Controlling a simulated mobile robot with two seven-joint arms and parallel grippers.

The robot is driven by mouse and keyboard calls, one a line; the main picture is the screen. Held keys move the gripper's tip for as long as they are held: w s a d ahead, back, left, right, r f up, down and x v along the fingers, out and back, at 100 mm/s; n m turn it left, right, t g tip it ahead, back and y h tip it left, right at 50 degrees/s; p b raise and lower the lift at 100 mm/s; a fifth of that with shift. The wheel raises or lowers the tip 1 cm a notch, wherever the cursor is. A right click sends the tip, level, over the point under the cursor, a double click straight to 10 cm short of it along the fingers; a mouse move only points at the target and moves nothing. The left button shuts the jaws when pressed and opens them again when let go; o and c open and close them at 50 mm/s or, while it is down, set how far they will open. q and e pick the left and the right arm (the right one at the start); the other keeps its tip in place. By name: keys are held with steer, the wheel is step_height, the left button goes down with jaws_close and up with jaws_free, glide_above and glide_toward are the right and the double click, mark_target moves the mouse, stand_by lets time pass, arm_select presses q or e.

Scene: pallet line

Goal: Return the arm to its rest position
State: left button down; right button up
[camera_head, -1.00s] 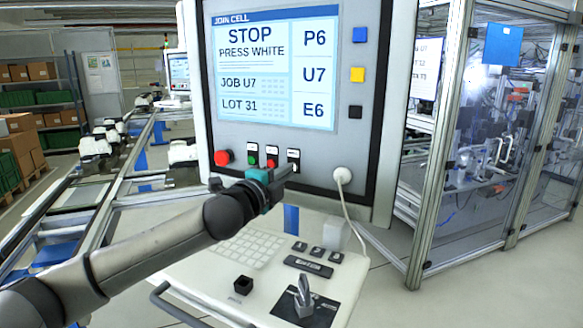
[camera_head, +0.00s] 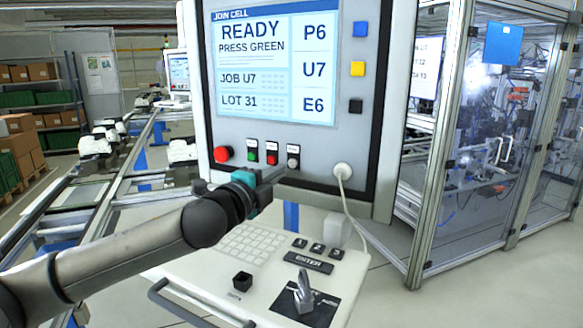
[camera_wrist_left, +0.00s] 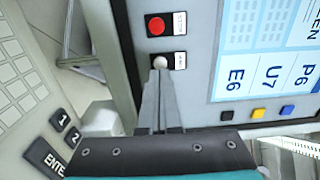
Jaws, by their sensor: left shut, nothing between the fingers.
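My left arm comes in from the lower left in the head view. Its gripper (camera_head: 279,174) is shut and empty, just below the button row of the control panel (camera_head: 240,138). In the left wrist view the closed fingers (camera_wrist_left: 161,78) point at the white button (camera_wrist_left: 159,62), overlapping its lower edge in the picture; a gap cannot be judged there. In the head view the white button (camera_head: 293,162) shows uncovered, right of the red button (camera_head: 272,159) and green button (camera_head: 252,156). The screen (camera_head: 275,65) reads "READY PRESS GREEN". My right gripper is not in view.
A keyboard shelf (camera_head: 205,268) with a key switch (camera_head: 303,292) lies below the gripper. A larger red button (camera_head: 223,154) sits at the panel's left. A cable plug (camera_head: 343,171) hangs cable at right. A glazed cell (camera_head: 490,150) stands further right.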

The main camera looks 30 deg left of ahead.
arm_select(q)
steer(key=shift+s, duration=0.45)
